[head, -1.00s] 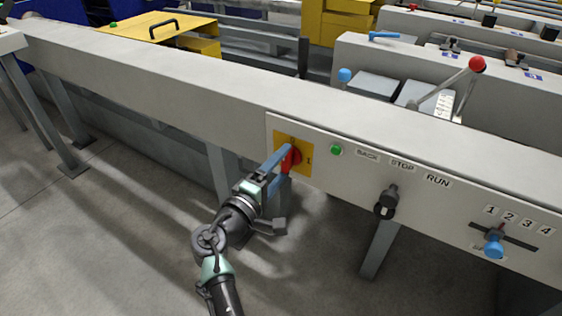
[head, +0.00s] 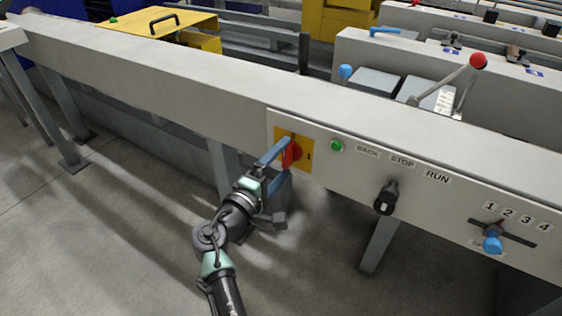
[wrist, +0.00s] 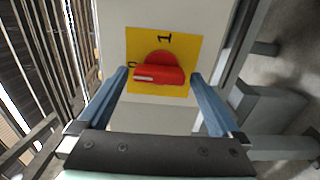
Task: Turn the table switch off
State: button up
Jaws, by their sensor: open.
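The table switch is a red rotary knob (head: 291,153) on a yellow plate (head: 307,158) on the front of the table beam. In the wrist view the knob (wrist: 160,70) has its grip bar lying crosswise, its white mark at the left end by the partly hidden 0. The 1 stands above the knob, away from the bar's ends. My gripper (head: 286,158) is open in front of the plate. In the wrist view its blue fingers (wrist: 160,75) stand either side of the knob, with a gap at each side. Nothing is held.
Right of the plate are a green button (head: 336,146), a black selector (head: 387,197) under BACK, STOP and RUN labels, and a blue-knobbed slider (head: 492,244) under numbers. A red-balled lever (head: 478,61) stands behind the beam. Floor in front is clear, apart from table legs.

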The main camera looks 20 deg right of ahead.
jog(key=p+v, duration=0.3)
jog(key=v, duration=1)
jog(key=w+a+r+m+t+y, duration=0.2)
jog(key=r+m+t+y, duration=0.1)
jog(key=r, duration=0.9)
jog(key=w+a+r+m+t+y, duration=0.1)
jog(key=w+r+m+t+y, duration=0.25)
jog(key=r, duration=0.85)
jog(key=s+a+r+m+t+y, duration=0.1)
jog(key=s+a+r+t+y, duration=0.15)
jog(key=s+r, duration=0.5)
jog(key=s+a+r+t+y, duration=0.15)
jog(key=s+r+t, duration=0.25)
jog(key=r, duration=0.6)
jog(key=s+a+r+m+t+y, duration=0.1)
jog(key=s+r+t+y, duration=0.2)
jog(key=s+r, duration=0.4)
notch_tip(320, 180, up, 34)
jog(key=p, duration=3.2)
jog(key=shift+n+y, duration=0.35)
